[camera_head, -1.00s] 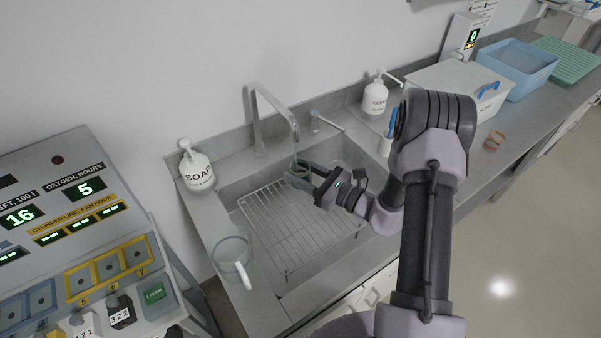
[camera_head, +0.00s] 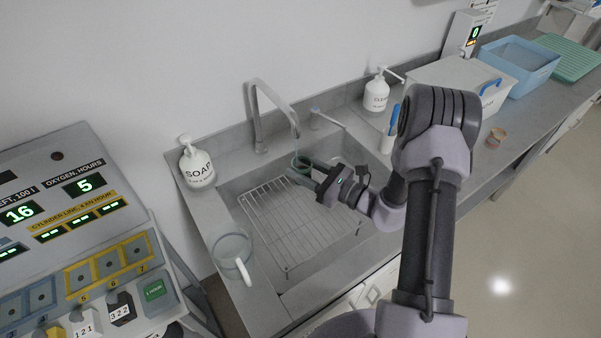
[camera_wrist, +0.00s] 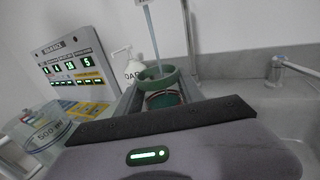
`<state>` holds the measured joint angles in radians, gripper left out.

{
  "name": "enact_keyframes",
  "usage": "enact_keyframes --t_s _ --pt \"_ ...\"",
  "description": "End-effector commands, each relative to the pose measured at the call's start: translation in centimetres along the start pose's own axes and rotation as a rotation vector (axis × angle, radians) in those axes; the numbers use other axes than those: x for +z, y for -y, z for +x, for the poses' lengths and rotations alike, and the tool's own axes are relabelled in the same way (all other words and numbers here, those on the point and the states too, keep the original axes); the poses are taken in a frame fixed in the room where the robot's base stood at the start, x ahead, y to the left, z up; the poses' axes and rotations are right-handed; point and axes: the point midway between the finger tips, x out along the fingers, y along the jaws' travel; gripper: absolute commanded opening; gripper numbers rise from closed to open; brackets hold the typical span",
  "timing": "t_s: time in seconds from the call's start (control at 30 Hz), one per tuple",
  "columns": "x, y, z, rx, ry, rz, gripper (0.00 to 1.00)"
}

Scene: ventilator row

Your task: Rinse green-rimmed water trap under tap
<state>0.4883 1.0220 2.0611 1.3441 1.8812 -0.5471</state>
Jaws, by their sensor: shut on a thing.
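The green-rimmed water trap (camera_head: 301,162) is in my gripper (camera_head: 312,173), over the sink and under the tap (camera_head: 272,108). In the wrist view the trap (camera_wrist: 158,88) shows its green rim, open end up, between the two fingers. A pale stream or thin spout end (camera_wrist: 151,38) comes down into its mouth; I cannot tell for certain that it is running water. My gripper (camera_wrist: 160,103) is shut on the trap. The lower part of the trap is hidden behind the gripper body.
A wire rack (camera_head: 290,225) stands in the sink. A soap bottle (camera_head: 196,163) and a clear measuring jug (camera_head: 233,257) stand on the left rim. A tap lever (camera_head: 327,119), a white bottle (camera_head: 376,92) and a lidded white box (camera_head: 440,78) are to the right.

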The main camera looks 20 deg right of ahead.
Motion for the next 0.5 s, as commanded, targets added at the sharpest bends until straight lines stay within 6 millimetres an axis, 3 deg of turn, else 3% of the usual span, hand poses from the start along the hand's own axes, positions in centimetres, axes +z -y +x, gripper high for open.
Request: enact_keyframes --t_s 0.5 --pt "-0.06 0.37 -0.3 -0.002 0.001 0.0 0.0"
